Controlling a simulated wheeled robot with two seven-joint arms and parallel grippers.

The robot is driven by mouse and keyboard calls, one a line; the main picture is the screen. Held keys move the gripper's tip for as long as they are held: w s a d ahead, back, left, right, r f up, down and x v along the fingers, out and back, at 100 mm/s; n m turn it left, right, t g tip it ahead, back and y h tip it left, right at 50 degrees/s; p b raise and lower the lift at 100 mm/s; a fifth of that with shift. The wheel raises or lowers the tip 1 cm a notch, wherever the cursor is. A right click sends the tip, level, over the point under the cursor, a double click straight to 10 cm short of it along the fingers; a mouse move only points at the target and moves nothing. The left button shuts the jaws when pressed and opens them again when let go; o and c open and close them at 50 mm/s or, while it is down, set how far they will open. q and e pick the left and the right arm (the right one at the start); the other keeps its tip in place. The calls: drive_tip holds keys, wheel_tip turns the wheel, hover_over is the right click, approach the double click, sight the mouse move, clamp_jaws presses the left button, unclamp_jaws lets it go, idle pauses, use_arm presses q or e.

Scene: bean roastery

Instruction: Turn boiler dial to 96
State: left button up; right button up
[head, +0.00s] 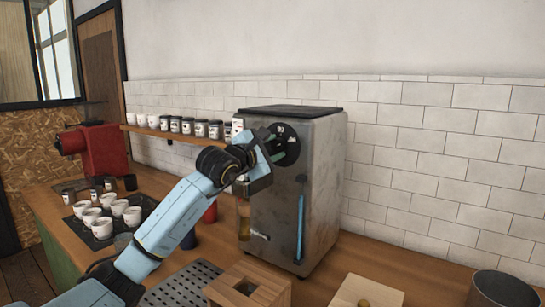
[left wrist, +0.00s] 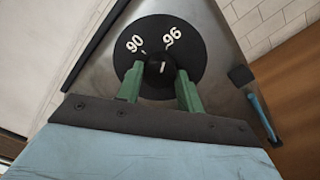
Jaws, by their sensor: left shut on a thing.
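The boiler dial (head: 291,142) is a round black disc on the front of the grey metal boiler (head: 325,160). In the left wrist view the dial face (left wrist: 190,52) carries white 90 and 96 marks. Its small black knob (left wrist: 160,72) has a white line that points roughly upward, between the two marks and nearer the 96 side; the exact reading is hard to tell. My left gripper (head: 273,150) reaches the dial from the left. Its green fingers (left wrist: 160,82) are shut on the knob, one on each side. My right gripper is in neither view.
A blue vertical handle (head: 300,222) is on the boiler front. White cups on a dark tray (head: 120,227), a red machine (head: 97,150) and a shelf of jars (head: 188,137) are at left. A wooden box (head: 262,283) and a metal canister (head: 505,288) stand in front.

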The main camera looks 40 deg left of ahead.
use_arm(q)
drive_tip(key=shift+m, duration=0.5)
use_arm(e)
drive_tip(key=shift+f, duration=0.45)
use_arm(q)
drive_tip(key=o, duration=1)
drive_tip(key=shift+s+f+b, duration=0.1)
drive_tip(key=shift+s+b, duration=0.45)
drive_tip(key=shift+s, duration=0.05)
drive_tip(key=s+d+b, duration=0.1)
drive_tip(key=s+b, duration=0.3)
drive_tip(key=s, duration=0.8)
drive_tip(key=shift+d, duration=0.25)
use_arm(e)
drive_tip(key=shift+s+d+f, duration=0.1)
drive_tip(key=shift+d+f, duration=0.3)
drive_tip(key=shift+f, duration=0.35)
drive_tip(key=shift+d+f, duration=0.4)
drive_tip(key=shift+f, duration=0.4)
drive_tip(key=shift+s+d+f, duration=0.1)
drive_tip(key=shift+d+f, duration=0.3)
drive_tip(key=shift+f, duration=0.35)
